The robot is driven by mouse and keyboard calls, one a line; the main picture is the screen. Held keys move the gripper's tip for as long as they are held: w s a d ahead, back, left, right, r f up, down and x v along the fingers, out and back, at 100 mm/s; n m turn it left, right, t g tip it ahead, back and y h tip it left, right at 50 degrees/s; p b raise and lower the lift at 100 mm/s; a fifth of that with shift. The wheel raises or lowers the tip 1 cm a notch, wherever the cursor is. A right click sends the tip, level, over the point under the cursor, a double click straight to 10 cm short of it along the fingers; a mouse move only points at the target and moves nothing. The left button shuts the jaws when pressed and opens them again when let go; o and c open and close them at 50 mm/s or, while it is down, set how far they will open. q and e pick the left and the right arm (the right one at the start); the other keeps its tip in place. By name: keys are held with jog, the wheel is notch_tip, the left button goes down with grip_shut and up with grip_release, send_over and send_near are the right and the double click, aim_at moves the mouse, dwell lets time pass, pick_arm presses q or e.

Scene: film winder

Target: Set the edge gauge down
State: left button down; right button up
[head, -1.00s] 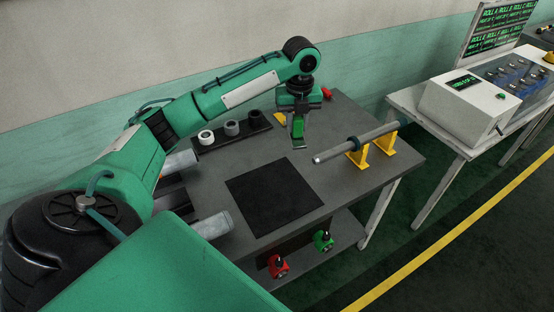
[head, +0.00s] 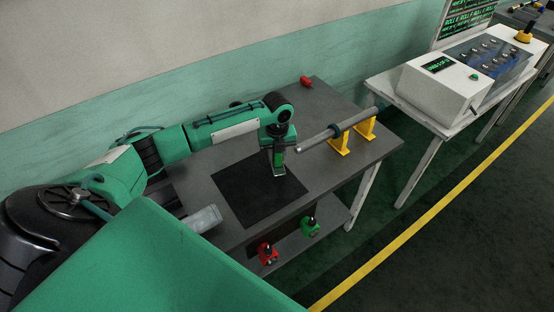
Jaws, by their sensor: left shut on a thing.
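My left gripper (head: 279,160) points down over the far right part of the black mat (head: 245,195). It is shut on the edge gauge (head: 280,172), a small piece with a pale grey lower end showing below the fingers. The gauge is low, at or just above the mat; I cannot tell whether it touches. The fingers and wrist hide most of it. My right gripper is not in view.
A grey shaft (head: 340,130) lies on yellow stands (head: 340,144) right of the gripper. A red object (head: 306,82) sits at the table's back. Red (head: 267,254) and green (head: 310,227) items stand on the lower shelf. Part of the mat is bare.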

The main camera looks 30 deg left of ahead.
aim_at(277, 161)
pick_arm(q)
notch_tip(277, 161, down, 2)
jog(key=shift+f, duration=0.5)
jog(key=c, duration=1.2)
grip_release()
jog(key=shift+f, duration=0.1)
jog(key=shift+o, duration=0.2)
notch_tip(277, 161, up, 12)
jog(key=shift+r+b, duration=0.15)
jog(key=shift+b, duration=0.75)
